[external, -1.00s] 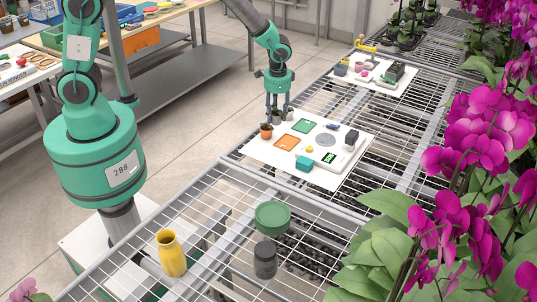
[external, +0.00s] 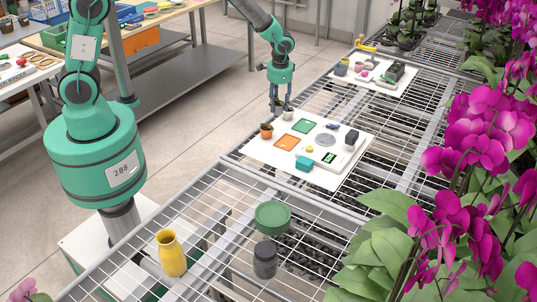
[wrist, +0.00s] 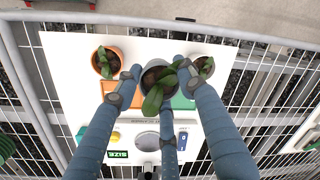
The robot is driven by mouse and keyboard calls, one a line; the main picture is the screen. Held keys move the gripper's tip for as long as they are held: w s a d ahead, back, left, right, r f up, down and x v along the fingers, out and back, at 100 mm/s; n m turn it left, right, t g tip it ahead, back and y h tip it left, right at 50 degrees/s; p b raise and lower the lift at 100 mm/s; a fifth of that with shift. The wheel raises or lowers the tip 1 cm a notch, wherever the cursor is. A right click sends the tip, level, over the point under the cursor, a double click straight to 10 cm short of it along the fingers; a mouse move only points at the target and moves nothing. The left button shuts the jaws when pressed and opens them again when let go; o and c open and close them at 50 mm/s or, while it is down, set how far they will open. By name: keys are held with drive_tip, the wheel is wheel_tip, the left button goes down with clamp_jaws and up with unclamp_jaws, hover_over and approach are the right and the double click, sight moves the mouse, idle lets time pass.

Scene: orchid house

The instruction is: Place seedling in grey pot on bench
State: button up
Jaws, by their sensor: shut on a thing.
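My gripper (external: 281,100) is over the back left of a white board on the mesh bench (external: 215,205). In the wrist view its three fingers (wrist: 155,82) close around a grey pot (wrist: 150,73) holding a green-leaved seedling (wrist: 154,98). The pot looks upright and appears above the board; its exact height is unclear. In the external view the held pot is hard to make out between the fingers. An orange pot with a small plant (external: 266,132) stands on the board to the left, and a pale pot with a plant (external: 289,114) stands close to the right.
The white board (external: 262,150) also bears an orange square (external: 285,142), a green square (external: 303,126), a round grey disc (external: 325,140) and a teal block (external: 304,164). A yellow bottle (external: 171,254), green dish (external: 272,217) and dark jar (external: 265,260) stand on the nearer mesh.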

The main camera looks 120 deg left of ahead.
sight(279, 107)
drive_tip(key=shift+f, duration=1.45)
drive_tip(key=shift+f+b, duration=0.6)
drive_tip(key=shift+f, duration=1.45)
drive_tip(key=shift+f, duration=0.15)
drive_tip(key=o, duration=1.2)
drive_tip(key=shift+r, duration=0.2)
drive_tip(key=r, duration=0.4)
drive_tip(key=r+p, duration=0.1)
drive_tip(key=r, duration=0.3)
drive_tip(key=w+d+r+p, duration=0.1)
drive_tip(key=r, duration=0.3)
